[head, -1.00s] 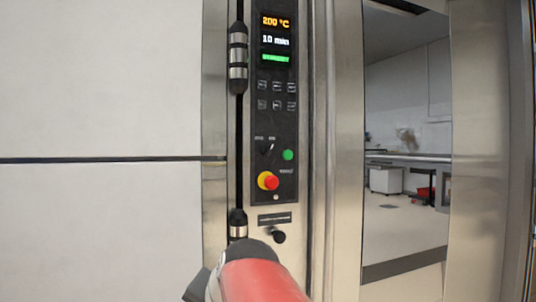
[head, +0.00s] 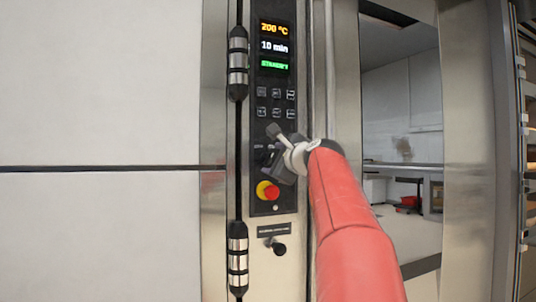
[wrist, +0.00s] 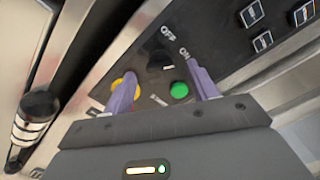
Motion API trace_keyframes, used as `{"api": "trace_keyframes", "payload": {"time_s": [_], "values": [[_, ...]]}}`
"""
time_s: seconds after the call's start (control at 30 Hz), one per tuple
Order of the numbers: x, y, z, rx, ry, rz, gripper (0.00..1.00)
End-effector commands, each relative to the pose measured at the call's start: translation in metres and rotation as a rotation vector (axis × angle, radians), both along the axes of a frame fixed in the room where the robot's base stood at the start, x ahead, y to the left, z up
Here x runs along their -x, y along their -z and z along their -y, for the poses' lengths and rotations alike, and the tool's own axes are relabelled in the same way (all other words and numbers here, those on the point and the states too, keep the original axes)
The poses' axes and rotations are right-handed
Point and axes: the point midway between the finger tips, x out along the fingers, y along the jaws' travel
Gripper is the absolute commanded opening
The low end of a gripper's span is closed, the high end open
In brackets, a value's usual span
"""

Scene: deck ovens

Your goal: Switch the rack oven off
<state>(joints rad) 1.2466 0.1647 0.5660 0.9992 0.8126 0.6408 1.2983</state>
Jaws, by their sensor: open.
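The rack oven's control panel (head: 257,205) is a tall black strip. Its display (head: 274,47) reads 200 °C, 10 min and what looks like STANDBY in green. My gripper (head: 272,142) is in front of the panel, below the keypad, and hides the switch and green button in the head view. In the wrist view my gripper (wrist: 160,88) is open, its two fingers apart and empty. Between and beyond them are a dark rotary switch by the OFF and ON labels (wrist: 168,34) and a green button (wrist: 179,90). The red and yellow emergency stop (head: 267,191) is just below the gripper.
A black knob (head: 275,246) sits below the panel. A vertical bar with steel and black hinges (head: 238,62) runs along the panel's left side. The oven door window (head: 400,120) is to the right, reflecting a room. A rack (head: 529,150) stands at the far right.

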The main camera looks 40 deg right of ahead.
Motion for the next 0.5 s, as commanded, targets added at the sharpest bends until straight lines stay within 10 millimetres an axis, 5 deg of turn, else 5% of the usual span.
{"api": "trace_keyframes", "payload": {"time_s": [0.2,0.5], "values": [[-0.027,-0.002,0.006,0.000,-0.002,0.000,0.58],[-0.033,0.000,0.007,0.003,0.000,-0.001,0.58]]}}
